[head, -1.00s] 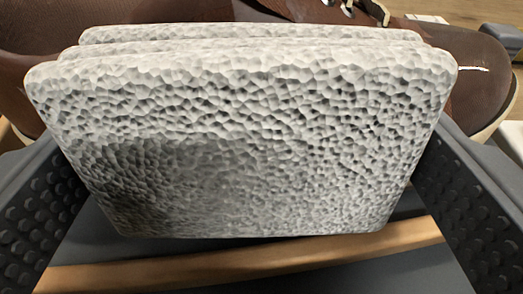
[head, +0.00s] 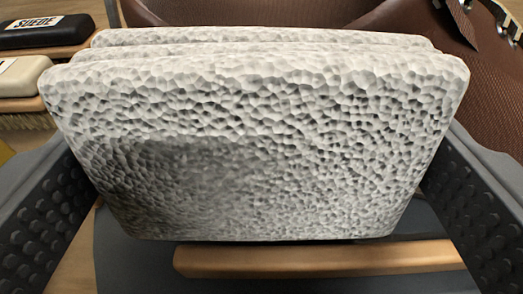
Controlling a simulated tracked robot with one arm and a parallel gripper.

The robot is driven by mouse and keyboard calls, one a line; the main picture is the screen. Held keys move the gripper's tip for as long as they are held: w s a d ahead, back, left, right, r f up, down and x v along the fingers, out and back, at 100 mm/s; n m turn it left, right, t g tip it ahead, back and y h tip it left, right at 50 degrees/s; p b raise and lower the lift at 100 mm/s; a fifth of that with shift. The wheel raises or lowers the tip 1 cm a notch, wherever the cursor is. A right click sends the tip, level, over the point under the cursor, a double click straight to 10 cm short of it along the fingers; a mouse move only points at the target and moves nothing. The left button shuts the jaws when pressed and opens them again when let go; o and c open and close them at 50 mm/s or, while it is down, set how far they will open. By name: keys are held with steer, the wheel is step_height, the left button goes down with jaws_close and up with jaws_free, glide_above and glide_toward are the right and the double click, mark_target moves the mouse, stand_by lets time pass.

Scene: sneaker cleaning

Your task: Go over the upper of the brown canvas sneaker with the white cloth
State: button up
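The white cloth (head: 255,140), a folded, bumpy-textured pad in layers, fills the middle of the head view. My gripper (head: 258,190) has one dark studded finger at each side of the cloth and is shut on it. The brown sneaker (head: 390,18) lies behind the cloth at the top and right, with part of its upper and some metal eyelets at the top right corner. The cloth hides much of the shoe, and I cannot tell whether the two touch.
A dark brush marked SUEDE (head: 45,30) lies at the top left, with another light-topped brush (head: 20,76) below it. A wooden strip (head: 320,259) edges a dark grey surface (head: 135,262) below the cloth.

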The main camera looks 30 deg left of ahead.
steer(key=shift+s+a, duration=0.35)
steer(key=shift+a, duration=0.05)
steer(key=shift+d, duration=0.1)
steer(key=shift+s+d, duration=0.3)
steer(key=shift+s, duration=0.15)
steer(key=shift+v, duration=2.4)
steer(key=shift+s+d+r, duration=0.1)
steer(key=shift+v, duration=1.35)
